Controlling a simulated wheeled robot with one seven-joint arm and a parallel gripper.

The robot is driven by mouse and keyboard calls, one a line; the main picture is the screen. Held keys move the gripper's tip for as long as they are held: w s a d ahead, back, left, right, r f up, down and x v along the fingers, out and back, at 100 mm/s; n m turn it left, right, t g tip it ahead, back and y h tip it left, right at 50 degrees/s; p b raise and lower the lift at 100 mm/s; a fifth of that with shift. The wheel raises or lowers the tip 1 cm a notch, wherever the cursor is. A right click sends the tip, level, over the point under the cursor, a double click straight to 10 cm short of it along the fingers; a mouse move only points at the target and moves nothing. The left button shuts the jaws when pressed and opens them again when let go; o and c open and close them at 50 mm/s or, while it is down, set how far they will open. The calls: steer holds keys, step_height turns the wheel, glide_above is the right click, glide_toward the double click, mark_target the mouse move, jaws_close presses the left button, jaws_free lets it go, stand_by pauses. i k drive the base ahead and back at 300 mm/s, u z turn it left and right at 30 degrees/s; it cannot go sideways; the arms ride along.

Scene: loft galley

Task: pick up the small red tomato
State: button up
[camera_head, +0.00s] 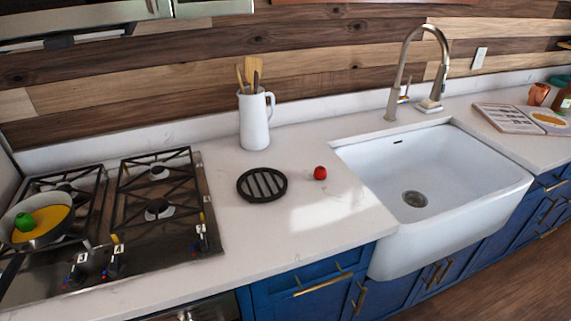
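The small red tomato (320,173) sits on the white countertop (300,222). It is between a round black trivet (262,185) on its left and the white sink on its right, apart from both. It shows whole, with nothing in front of it. My gripper does not show in the head camera view.
The white sink (433,185) with a tall faucet (420,70) lies to the right. A white pitcher of utensils (254,120) stands behind the trivet. A gas stove (158,208) with a pan (42,222) is at left. The counter in front of the tomato is clear.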

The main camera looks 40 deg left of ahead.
mark_target(320, 173)
steer(key=u, duration=1.05)
steer(key=i, duration=1.05)
steer(key=u, duration=1)
